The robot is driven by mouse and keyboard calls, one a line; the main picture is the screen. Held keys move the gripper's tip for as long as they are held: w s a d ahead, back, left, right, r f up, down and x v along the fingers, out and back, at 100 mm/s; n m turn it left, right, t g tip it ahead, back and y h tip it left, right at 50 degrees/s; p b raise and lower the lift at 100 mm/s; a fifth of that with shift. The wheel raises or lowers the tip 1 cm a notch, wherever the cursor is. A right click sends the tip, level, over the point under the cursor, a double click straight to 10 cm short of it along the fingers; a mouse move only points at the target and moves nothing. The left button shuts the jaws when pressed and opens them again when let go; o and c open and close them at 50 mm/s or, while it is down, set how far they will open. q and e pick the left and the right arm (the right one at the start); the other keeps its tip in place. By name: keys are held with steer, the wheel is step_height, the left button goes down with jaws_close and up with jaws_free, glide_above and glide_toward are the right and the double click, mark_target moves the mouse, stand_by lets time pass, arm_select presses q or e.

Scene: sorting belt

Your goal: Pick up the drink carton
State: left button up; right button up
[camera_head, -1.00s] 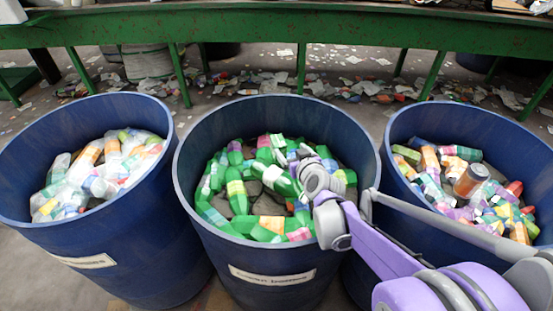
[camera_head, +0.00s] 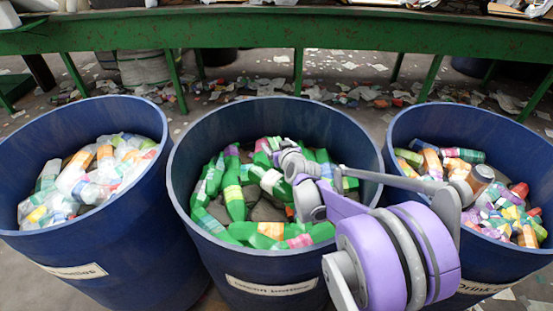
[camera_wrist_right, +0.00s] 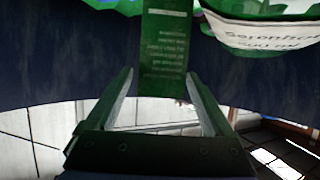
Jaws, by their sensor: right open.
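A green box-shaped pack with lines of small print (camera_wrist_right: 165,45), which looks like the drink carton, shows in the right wrist view. It stands between the two fingers of my right gripper (camera_wrist_right: 160,75), which are apart, one on each side of it. I cannot tell whether either finger touches it. In the head view my right gripper (camera_head: 284,158) is over the contents of the middle blue bin (camera_head: 185,185). Its fingertips are hard to make out there, and I cannot pick out the carton among the green bottles (camera_head: 235,195). My left gripper is not in view.
A left blue bin (camera_head: 130,225) holds clear bottles, and a right blue bin (camera_head: 520,165) holds mixed cartons and bottles. A green metal frame (camera_head: 270,30) runs across the back. Litter (camera_head: 350,95) covers the floor behind. A white-labelled green item (camera_wrist_right: 265,32) is beside the carton.

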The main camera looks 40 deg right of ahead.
steer(key=shift+c, duration=0.3)
jaws_close()
stand_by(0.4)
